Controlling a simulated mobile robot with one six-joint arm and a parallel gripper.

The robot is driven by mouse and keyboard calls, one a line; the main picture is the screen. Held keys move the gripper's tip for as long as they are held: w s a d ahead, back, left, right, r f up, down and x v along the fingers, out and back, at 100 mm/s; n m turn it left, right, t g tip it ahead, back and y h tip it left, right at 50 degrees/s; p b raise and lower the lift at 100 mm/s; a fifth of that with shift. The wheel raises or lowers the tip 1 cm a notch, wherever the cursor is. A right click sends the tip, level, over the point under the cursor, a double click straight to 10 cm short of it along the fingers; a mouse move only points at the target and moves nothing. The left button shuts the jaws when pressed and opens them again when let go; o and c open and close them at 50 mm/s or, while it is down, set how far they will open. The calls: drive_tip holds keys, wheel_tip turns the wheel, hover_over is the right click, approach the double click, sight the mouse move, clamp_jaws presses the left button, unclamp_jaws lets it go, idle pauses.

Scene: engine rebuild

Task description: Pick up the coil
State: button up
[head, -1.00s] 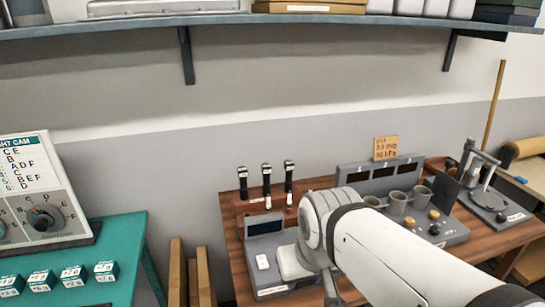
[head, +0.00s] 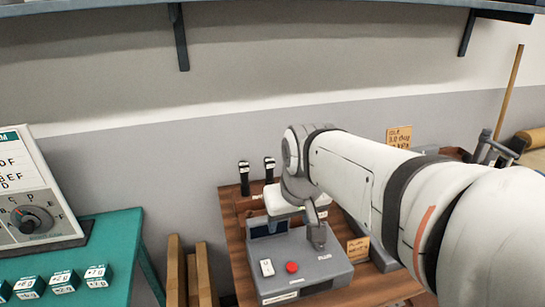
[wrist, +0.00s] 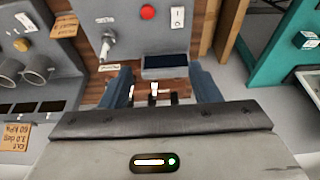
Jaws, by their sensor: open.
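Two black stick-like coils with pale tops, a left coil (head: 244,180) and a coil to its right (head: 269,171), stand upright in a wooden rack (head: 246,206) in the head view. My arm covers the rack's right part, and no third coil shows there now. My gripper (wrist: 161,90) is open in the wrist view, its two blue-grey fingers spread. Small white and dark parts show between and beyond the fingertips, partly hidden by the gripper body; I cannot tell which coil they belong to. In the head view my arm hides the fingers.
A grey tester (head: 305,265) with a red button (head: 292,267), white switch and upright connector post (head: 316,235) stands in front of the rack. A green bench (head: 110,260) with small boxes is at left. Grey cups (wrist: 37,68) show at left in the wrist view.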

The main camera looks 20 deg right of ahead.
drive_tip(key=w+d+b, duration=0.2)
drive_tip(key=w+d, duration=0.1)
drive_tip(key=w, duration=0.6)
drive_tip(key=w+d+b, duration=0.1)
drive_tip(key=w+d, duration=0.2)
drive_tip(key=w, duration=0.6)
drive_tip(key=w+d+f+b, duration=0.1)
drive_tip(key=w+d+f, duration=0.25)
drive_tip(key=w, duration=0.45)
drive_tip(key=w+d+f+b, duration=0.1)
drive_tip(key=w+d+f, duration=0.2)
drive_tip(key=w+d, duration=0.35)
drive_tip(key=shift+t, duration=0.4)
drive_tip(key=w+f, duration=0.1)
drive_tip(key=f, duration=0.1)
drive_tip(key=w+a+f, duration=0.1)
drive_tip(key=f, duration=0.1)
drive_tip(key=w+a+f+p, duration=0.1)
drive_tip(key=w+f, duration=0.1)
drive_tip(key=shift+a+f, duration=0.25)
drive_tip(key=c, duration=1.1)
drive_tip(key=shift+r, duration=0.1)
